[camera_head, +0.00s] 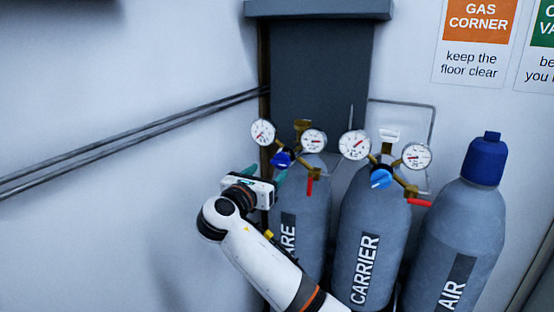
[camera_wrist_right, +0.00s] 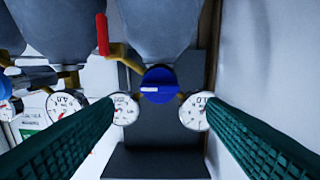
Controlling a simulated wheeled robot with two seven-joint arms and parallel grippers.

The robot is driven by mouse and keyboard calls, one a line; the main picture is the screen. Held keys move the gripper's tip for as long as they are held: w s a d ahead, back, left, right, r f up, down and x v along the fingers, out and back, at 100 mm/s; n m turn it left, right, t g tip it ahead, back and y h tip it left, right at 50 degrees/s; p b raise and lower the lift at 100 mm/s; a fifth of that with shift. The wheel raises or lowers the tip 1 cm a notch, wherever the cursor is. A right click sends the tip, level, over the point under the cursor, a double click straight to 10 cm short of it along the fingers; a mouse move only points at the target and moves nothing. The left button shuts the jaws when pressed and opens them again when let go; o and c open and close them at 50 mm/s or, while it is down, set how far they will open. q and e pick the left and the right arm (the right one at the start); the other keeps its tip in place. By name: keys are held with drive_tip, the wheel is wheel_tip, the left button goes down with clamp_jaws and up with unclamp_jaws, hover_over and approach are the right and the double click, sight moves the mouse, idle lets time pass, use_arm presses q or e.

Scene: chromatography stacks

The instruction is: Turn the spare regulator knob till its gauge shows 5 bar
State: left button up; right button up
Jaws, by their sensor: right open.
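The spare regulator's blue knob (camera_head: 282,159) sits between two round white gauges, one on the left (camera_head: 263,132) and one on the right (camera_head: 313,140). The spare cylinder (camera_head: 312,205) below is partly covered by my arm, its label reading only "ARE". My right gripper (camera_head: 266,175) is open just in front of and below the knob. In the right wrist view the knob (camera_wrist_right: 159,84), with a white mark, lies between and beyond the two green fingers, apparently untouched. The gauge figures are too small to read. My left gripper is not in view.
The carrier cylinder (camera_head: 365,235) with its light-blue knob (camera_head: 381,179) and gauges stands close on the right. The air cylinder (camera_head: 455,240) is capped in blue. A red lever (camera_head: 310,187) hangs beside the spare knob. Bare wall (camera_head: 110,220) fills the left.

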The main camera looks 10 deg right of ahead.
sight(278, 163)
drive_tip(key=p+x, duration=0.1)
drive_tip(key=x, duration=0.4)
drive_tip(key=shift+w+d+r, duration=0.1)
drive_tip(key=shift+w+d, duration=0.15)
drive_tip(key=shift+w, duration=0.05)
drive_tip(key=shift+w+d+p, duration=0.25)
drive_tip(key=shift+w+p, duration=0.1)
drive_tip(key=shift+w, duration=0.05)
drive_tip(key=c, duration=1)
